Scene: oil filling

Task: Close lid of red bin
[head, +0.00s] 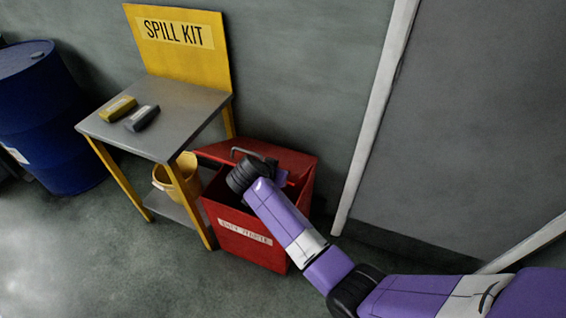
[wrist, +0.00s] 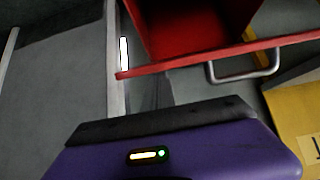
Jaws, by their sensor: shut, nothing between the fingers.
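The red bin (head: 236,232), with a white label on its front, stands on the floor just right of the spill kit table. Its red lid (head: 292,158) is raised open at the back, with a grey metal handle (head: 238,152). In the wrist view the lid (wrist: 215,55) shows nearly edge-on with its handle (wrist: 247,76), and the red bin's inside (wrist: 185,25) shows above. My gripper (wrist: 160,122) is shut and empty, close to the lid. In the head view my wrist is over the bin's opening and hides part of the bin and lid; the fingertips are not clear.
The grey-topped spill kit table (head: 185,105) with yellow legs stands left of the bin, carrying two small items. A yellow bucket (head: 172,184) sits on its lower shelf. A blue drum (head: 45,110) stands far left. The wall is close behind; the front floor is open.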

